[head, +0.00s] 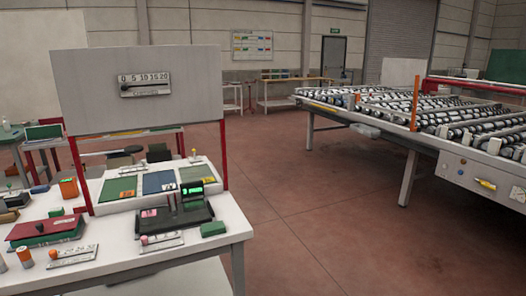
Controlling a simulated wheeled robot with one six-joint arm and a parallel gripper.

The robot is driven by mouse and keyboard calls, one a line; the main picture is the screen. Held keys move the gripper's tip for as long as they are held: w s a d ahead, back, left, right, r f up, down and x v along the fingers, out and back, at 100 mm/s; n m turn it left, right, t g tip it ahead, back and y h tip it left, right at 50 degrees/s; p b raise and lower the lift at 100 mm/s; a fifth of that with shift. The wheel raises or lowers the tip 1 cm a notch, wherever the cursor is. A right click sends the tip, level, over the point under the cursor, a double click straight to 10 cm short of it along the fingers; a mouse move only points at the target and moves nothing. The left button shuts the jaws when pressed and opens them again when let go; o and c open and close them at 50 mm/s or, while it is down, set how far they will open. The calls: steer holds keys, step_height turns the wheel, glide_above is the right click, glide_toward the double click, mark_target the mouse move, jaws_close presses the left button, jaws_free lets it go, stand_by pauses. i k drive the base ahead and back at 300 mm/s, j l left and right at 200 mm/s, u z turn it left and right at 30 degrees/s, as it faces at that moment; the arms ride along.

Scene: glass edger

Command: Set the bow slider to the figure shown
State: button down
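A pale scale plate (145,84) marked 0, 5, 10, 15, 20 is on the upright grey board above the white table at the left. A dark knob sits at its left part, near the low figures; its label is too small to read. A small lit green display (193,190) stands on a dark device on the table; its figure is too small to read. A flat plate with a pink knob (145,240) lies in front of the device. I cannot tell which is the bow slider. My gripper is not in view.
The white table (225,238) also bears a red and green block (45,230), a second plate (72,256) with a knob, and coloured panels (158,182). Red posts (224,155) hold the board. A roller conveyor (440,120) stands at the right. The floor between is clear.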

mark_target(144, 239)
steer(key=u, duration=1.25)
steer(key=z, duration=1.25)
steer(key=u, duration=1.1)
